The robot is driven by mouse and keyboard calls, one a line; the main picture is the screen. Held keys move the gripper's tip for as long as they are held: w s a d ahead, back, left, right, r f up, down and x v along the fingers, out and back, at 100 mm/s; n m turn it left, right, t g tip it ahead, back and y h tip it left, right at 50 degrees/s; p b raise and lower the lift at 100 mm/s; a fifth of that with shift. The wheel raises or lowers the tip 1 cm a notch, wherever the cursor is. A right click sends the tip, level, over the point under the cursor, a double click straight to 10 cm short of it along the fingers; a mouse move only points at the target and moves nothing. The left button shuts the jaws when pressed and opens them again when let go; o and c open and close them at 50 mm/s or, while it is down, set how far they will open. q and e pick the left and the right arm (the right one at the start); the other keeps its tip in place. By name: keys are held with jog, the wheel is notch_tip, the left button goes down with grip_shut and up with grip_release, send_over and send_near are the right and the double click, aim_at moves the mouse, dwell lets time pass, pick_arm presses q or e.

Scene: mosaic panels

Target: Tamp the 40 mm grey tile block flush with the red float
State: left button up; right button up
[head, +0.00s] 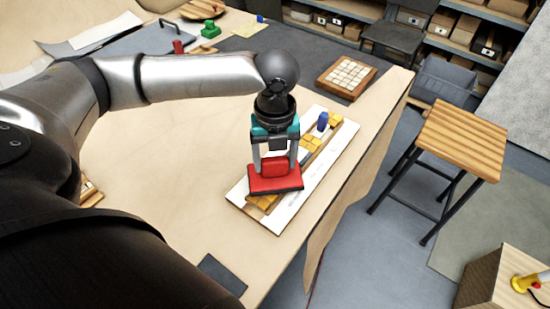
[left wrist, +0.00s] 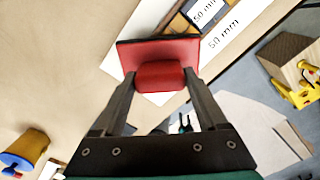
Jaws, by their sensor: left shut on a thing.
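My left gripper (head: 275,163) is shut on the handle of the red float (head: 276,184). The float's red plate is over the near end of a wooden strip (head: 341,130) holding yellow tile blocks (head: 312,144), on a white board (head: 318,181). A blue piece (head: 322,121) stands near the strip's far end. In the left wrist view the fingers (left wrist: 160,76) flank the handle, and the float plate (left wrist: 145,52) reaches the panel edge beside "50 mm" print. I cannot make out the grey tile block for certain; the float may hide it. My right gripper is not in view.
A wooden tray of pale tiles (head: 347,77) sits farther back. A green tool (head: 209,30) and a red one (head: 178,46) stand at the back left. A dark flat pad (head: 221,272) lies in front. The table's right edge is close to the board; a stool (head: 463,138) stands beyond.

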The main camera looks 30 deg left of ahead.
pick_arm(q)
jog(key=shift+f, duration=0.7)
dwell(0.9)
dwell(1.4)
jog(key=shift+s+d+f+p, duration=0.1)
jog(key=shift+s+f+p, duration=0.2)
jog(key=shift+p, duration=0.65)
dwell(2.5)
jog(key=shift+w+r+p, duration=0.2)
jog(key=shift+r+p, duration=0.55)
jog(key=shift+p, duration=0.15)
notch_tip(320, 180, up, 6)
jog(key=p, duration=0.7)
jog(key=shift+w, duration=0.1)
